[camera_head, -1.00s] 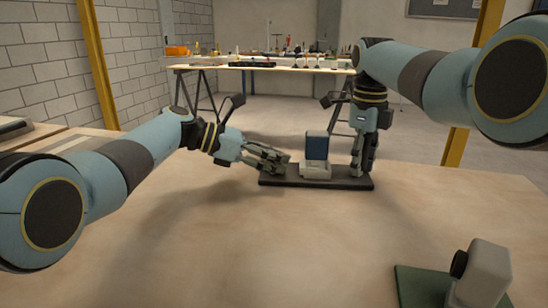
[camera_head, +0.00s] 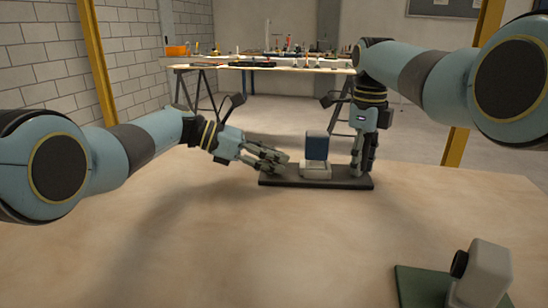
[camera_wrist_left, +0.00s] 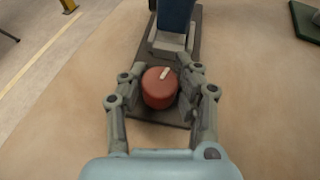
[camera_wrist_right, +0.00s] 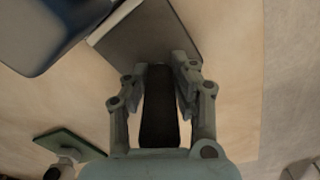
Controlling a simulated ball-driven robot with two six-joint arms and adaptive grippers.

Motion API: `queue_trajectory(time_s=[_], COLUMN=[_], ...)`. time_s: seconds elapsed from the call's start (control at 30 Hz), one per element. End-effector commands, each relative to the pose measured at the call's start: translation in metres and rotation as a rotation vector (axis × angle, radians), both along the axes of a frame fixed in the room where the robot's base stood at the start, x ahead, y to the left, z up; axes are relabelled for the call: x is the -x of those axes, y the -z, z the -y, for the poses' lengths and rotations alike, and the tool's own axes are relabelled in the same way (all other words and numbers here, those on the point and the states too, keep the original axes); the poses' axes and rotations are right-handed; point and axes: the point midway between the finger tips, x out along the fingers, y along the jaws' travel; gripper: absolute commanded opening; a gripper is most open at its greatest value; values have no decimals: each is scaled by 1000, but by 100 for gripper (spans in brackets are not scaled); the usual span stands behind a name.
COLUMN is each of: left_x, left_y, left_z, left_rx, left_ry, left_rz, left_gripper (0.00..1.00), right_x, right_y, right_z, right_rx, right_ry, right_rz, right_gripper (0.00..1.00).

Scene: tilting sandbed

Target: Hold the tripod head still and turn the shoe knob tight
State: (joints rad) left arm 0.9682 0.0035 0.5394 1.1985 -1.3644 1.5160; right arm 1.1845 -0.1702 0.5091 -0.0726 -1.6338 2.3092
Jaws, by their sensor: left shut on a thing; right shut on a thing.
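The tripod head has a long dark base plate (camera_head: 330,184) carrying a pale grey block (camera_head: 316,172) with an upright blue block (camera_head: 316,146) on it. The red shoe knob (camera_wrist_left: 158,92), with a white mark on top, stands at the plate's left end; in the head view my fingers hide it. My left gripper (camera_head: 280,162) is shut on the knob, one finger on either side. My right gripper (camera_head: 360,173) points straight down at the plate's right end. It is shut on a dark upright bar (camera_wrist_right: 159,115), seen between its fingers in the right wrist view.
A green plate (camera_head: 412,288) with a grey block and black knob (camera_head: 459,264) sits at the front right. The wooden tabletop around the base plate is clear. A cluttered bench (camera_head: 270,65) stands far behind.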

Motion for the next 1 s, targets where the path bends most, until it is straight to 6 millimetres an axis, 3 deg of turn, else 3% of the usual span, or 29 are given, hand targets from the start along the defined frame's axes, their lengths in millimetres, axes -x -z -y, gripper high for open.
queue_trajectory(time_s=[0.4,0.43,0.6,1.0], left_x=[1,1,0,1], left_y=[3,3,2,-3], left_z=[-3,-3,-2,-9], left_rx=[-6,-6,-5,-1], left_ry=[-2,-2,-1,-1], left_rz=[-4,-4,-3,1], left_gripper=[0,32,55,57], right_x=[-1,-1,-1,0], right_y=[0,0,0,0], right_z=[5,5,4,1], right_rx=[7,7,6,2], right_ry=[6,6,4,1], right_rz=[2,2,2,1], right_gripper=[0,0,0,0])
